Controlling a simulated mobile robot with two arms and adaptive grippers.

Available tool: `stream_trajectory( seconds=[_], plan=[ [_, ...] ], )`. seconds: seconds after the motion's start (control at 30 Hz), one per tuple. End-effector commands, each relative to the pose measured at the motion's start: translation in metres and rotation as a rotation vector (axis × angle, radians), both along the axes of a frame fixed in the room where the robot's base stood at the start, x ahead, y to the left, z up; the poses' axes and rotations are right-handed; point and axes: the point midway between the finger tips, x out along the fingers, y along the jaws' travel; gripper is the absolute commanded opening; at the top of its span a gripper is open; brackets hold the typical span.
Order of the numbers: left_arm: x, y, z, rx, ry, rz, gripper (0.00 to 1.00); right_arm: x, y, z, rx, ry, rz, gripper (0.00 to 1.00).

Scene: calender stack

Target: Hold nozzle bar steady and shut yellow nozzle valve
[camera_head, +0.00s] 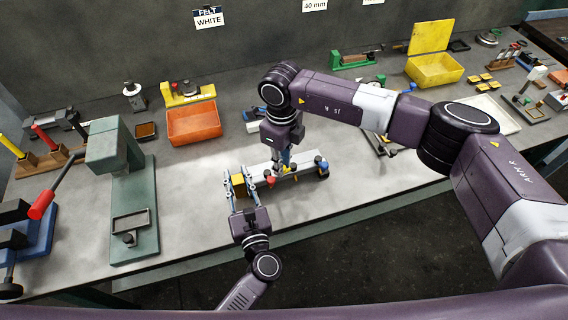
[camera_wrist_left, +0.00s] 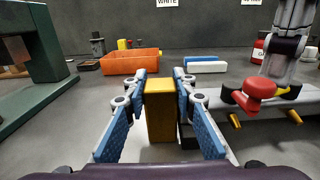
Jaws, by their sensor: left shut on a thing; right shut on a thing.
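The nozzle bar (camera_head: 303,163) is a pale bar lying across the bench's front, with a yellow end block (camera_head: 238,184) at its left end. My left gripper (camera_head: 237,177) is shut on that block; in the left wrist view its blue pads flank the block (camera_wrist_left: 160,108). A red valve knob (camera_head: 270,181) and a blue valve knob (camera_head: 318,159) show on the bar. Between them, my right gripper (camera_head: 285,166) points down, shut at the yellow nozzle valve (camera_head: 287,170), which its fingers mostly hide. The red knob (camera_wrist_left: 258,89) hides part of the bar in the left wrist view.
An orange bin (camera_head: 194,124) stands behind and left of the bar. A green press (camera_head: 130,190) stands at the left. A yellow box (camera_head: 434,71) with a raised lid is at the back right. The bench in front of the orange bin is clear.

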Motion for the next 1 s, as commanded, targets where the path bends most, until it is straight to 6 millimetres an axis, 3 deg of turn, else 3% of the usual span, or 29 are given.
stream_trajectory(
  seconds=[0.7,0.73,0.8,0.87,1.0],
  plan=[
    [-0.0007,-0.0016,-0.0007,-0.001,0.002,-0.004,0.0,0.0046,0.0029,0.0023,0.004,-0.006,-0.077,0.0],
    [-0.0007,-0.0016,-0.0007,-0.001,0.002,-0.004,0.0,0.0047,0.0028,0.0024,0.004,-0.006,-0.077,0.19],
    [-0.0007,-0.0016,-0.0007,-0.001,0.002,-0.004,0.0,0.0043,0.0027,0.0021,0.004,-0.005,-0.077,0.26],
    [-0.0007,-0.0016,-0.0008,-0.001,0.002,-0.003,0.0,0.004,0.0025,0.0018,0.003,-0.004,-0.077,0.33],
    [-0.0007,-0.0013,-0.0008,-0.001,0.002,-0.003,0.0,0.0034,0.0022,0.0011,0.002,-0.002,-0.076,0.34]
  ],
)
